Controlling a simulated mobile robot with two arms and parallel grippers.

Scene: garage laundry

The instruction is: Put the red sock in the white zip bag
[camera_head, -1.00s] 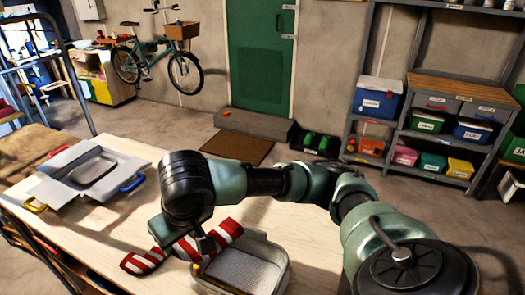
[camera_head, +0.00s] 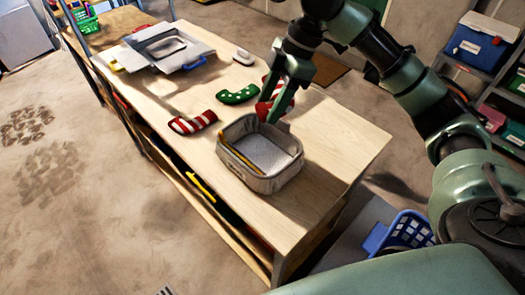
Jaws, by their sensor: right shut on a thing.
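My right gripper (camera_head: 281,86) points down and is shut on a red sock (camera_head: 265,108) with some pale marking, partly hidden by the fingers. The sock is just behind the far rim of the white zip bag (camera_head: 243,178); I cannot tell whether it touches the rim or the table. The bag is a greyish-white, open-topped box shape with a mesh floor and a yellow strip along its left inner side. It looks empty. A red-and-white striped sock (camera_head: 192,122) lies on the table left of the bag. My left gripper is not in view.
A green dotted sock (camera_head: 238,95) and a small white object (camera_head: 243,57) lie behind the bag on the wooden table (camera_head: 330,150). A grey-white tray-like item (camera_head: 165,47) with coloured handles is at the far end. A blue basket (camera_head: 405,232) stands low at the right.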

